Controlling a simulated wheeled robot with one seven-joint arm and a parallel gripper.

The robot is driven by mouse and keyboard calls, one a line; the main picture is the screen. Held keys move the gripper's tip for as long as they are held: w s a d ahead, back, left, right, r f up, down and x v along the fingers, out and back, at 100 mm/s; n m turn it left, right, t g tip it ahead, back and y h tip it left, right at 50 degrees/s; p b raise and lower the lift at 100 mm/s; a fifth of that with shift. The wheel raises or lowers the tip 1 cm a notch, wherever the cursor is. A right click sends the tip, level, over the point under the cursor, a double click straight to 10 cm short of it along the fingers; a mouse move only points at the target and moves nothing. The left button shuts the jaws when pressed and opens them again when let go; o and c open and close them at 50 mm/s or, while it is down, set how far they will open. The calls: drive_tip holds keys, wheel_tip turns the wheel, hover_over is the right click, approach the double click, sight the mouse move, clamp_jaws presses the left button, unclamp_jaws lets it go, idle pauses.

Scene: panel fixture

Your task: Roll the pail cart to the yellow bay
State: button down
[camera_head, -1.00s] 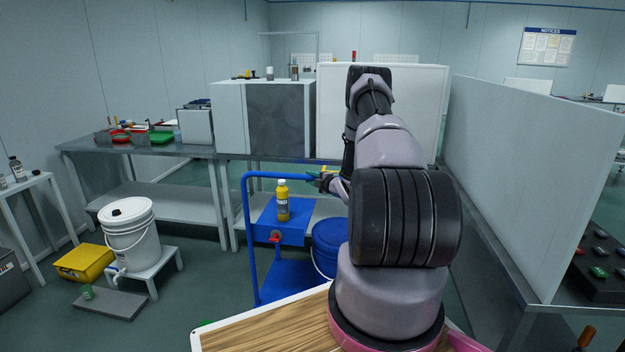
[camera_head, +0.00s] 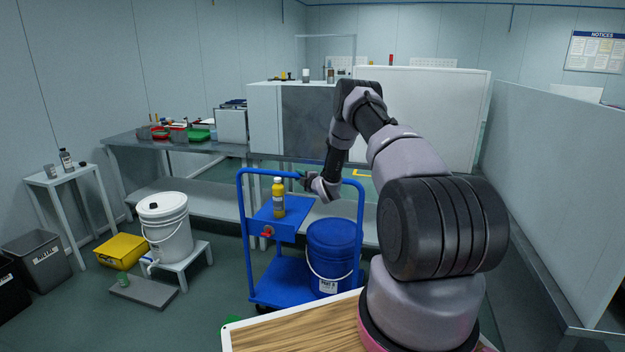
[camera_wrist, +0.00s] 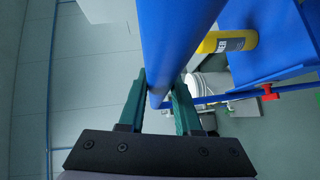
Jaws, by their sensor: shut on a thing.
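The blue pail cart (camera_head: 278,288) stands ahead of me, with a tall tubular handle across its top. A blue pail (camera_head: 331,248) with a wire handle and white label sits on its lower deck. A yellow bottle (camera_head: 279,198) stands on its upper tray. My gripper (camera_head: 302,178) is at the cart's handle bar. In the wrist view, the green fingers of my gripper (camera_wrist: 160,88) are shut around the blue bar (camera_wrist: 177,40).
A white bucket (camera_head: 167,230) on a low stand, a yellow box (camera_head: 121,251) and a grey floor slab (camera_head: 143,291) are left of the cart. A workbench (camera_head: 190,197) runs behind. A tall partition (camera_head: 560,190) closes the right side. Floor is open between bucket and cart.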

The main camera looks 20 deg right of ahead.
sight(277, 174)
drive_tip(key=w+a, duration=0.2)
drive_tip(key=a, duration=0.1)
drive_tip(key=w+a, duration=0.2)
drive_tip(key=a, duration=0.1)
drive_tip(key=w+a, duration=0.2)
drive_tip(key=shift+w+a, duration=0.15)
drive_tip(key=shift+a, duration=0.25)
drive_tip(key=c, duration=0.6)
unclamp_jaws()
drive_tip(key=v, duration=1)
drive_tip(key=shift+s, duration=0.4)
